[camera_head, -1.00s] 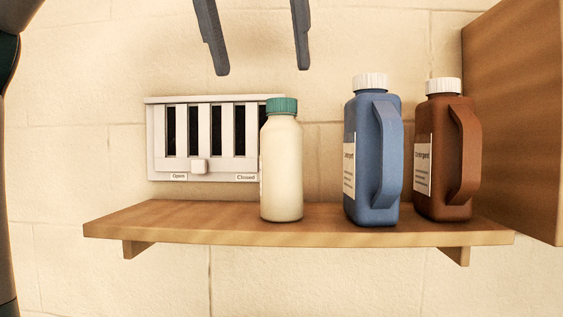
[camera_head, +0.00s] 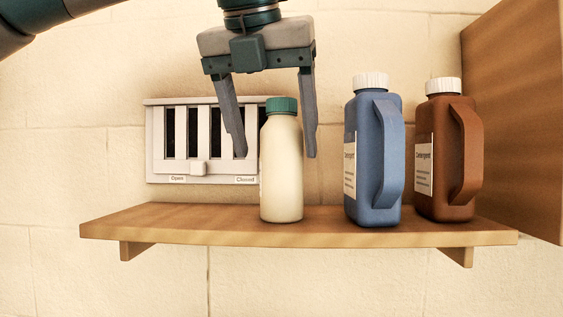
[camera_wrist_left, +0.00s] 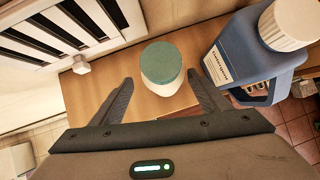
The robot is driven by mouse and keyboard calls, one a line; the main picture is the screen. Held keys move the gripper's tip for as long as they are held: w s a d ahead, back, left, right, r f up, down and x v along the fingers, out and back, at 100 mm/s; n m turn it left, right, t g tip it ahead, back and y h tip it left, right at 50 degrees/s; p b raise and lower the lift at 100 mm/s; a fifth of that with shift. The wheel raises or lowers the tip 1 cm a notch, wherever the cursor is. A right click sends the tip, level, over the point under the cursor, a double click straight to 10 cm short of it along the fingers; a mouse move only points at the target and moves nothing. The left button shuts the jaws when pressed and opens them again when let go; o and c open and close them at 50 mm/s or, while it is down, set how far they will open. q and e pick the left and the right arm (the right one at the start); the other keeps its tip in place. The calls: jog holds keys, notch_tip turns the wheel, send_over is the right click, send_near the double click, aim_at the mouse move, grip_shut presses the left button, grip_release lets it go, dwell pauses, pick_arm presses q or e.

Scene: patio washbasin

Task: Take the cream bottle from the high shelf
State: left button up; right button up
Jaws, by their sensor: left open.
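The cream bottle (camera_head: 282,172) with a green cap stands upright on the wooden shelf (camera_head: 190,224). My left gripper (camera_head: 275,155) is open and points down, with one finger on each side of the bottle's upper part in the head view. In the left wrist view the green cap (camera_wrist_left: 160,64) shows just beyond and between the open fingertips (camera_wrist_left: 163,82). I see no contact between the fingers and the bottle. My right gripper is in neither view.
A blue detergent jug (camera_head: 371,160) stands right of the bottle, close to the right finger's side. A brown jug (camera_head: 446,160) stands farther right, near a wooden panel (camera_head: 515,110). A white slatted vent (camera_head: 205,140) is on the wall behind. The shelf's left part is clear.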

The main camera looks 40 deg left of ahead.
aim_at(281, 172)
pick_arm(q)
jog(key=shift+f, duration=0.1)
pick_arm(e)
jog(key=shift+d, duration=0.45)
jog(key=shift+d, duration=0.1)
pick_arm(q)
jog(key=shift+w+d+f+p, duration=0.1)
jog(key=shift+w+f+p, duration=0.15)
jog(key=shift+f+p, duration=0.4)
jog(key=p+x, duration=0.1)
jog(key=x, duration=0.2)
jog(key=shift+d+f+p, duration=0.15)
jog(key=shift+f+p, duration=0.2)
jog(key=shift+w+f, duration=0.15)
jog(key=shift+f, duration=0.1)
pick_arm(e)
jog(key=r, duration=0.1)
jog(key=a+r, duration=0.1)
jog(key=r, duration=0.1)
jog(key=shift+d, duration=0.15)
pick_arm(q)
jog(key=shift+r, duration=0.1)
jog(key=c, duration=1.5)
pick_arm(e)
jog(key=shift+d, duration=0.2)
